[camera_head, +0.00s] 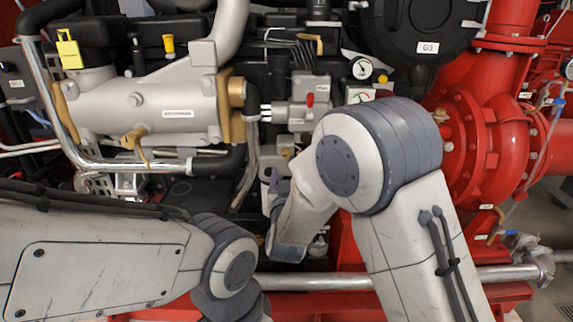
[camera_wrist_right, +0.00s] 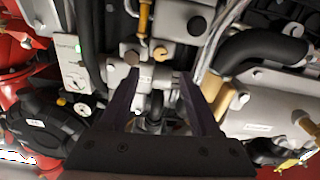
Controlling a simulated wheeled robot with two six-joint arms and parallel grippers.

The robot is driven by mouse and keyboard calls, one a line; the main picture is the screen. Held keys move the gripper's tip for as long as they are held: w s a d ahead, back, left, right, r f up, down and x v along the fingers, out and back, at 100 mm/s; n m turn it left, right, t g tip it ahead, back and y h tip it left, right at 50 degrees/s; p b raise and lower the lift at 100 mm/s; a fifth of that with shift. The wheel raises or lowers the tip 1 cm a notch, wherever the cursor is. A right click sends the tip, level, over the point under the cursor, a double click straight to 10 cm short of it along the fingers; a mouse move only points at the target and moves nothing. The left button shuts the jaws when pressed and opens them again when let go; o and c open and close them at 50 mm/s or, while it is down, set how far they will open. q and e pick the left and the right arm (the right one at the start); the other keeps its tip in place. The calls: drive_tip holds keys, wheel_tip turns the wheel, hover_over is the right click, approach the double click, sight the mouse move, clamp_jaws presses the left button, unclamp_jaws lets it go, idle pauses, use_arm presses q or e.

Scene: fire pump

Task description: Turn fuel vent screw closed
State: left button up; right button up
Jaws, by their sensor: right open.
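My right gripper (camera_wrist_right: 160,78) is open in the right wrist view. Its two dark fingers reach toward a grey metal fitting block (camera_wrist_right: 155,76), with nothing clearly held between them. Round-headed fittings (camera_wrist_right: 132,57) and a brass-coloured fitting (camera_wrist_right: 160,53) show just beyond the fingertips. I cannot tell for sure which small part is the fuel vent screw. In the head view the right gripper (camera_head: 272,185) is partly hidden by its own arm, below a grey fuel fitting with a red cap (camera_head: 310,100). My left arm enters from the left; its gripper does not show.
A grey cylinder (camera_head: 150,108) with brass ends lies at left. Two gauges (camera_head: 361,68) stand right of the fittings. A large red pump housing (camera_head: 470,145) is at right. Black hoses and a chrome pipe (camera_head: 510,273) crowd the space around the right arm.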

sight(286, 155)
drive_tip(key=w, duration=0.9)
drive_tip(key=shift+w, duration=0.2)
clamp_jaws()
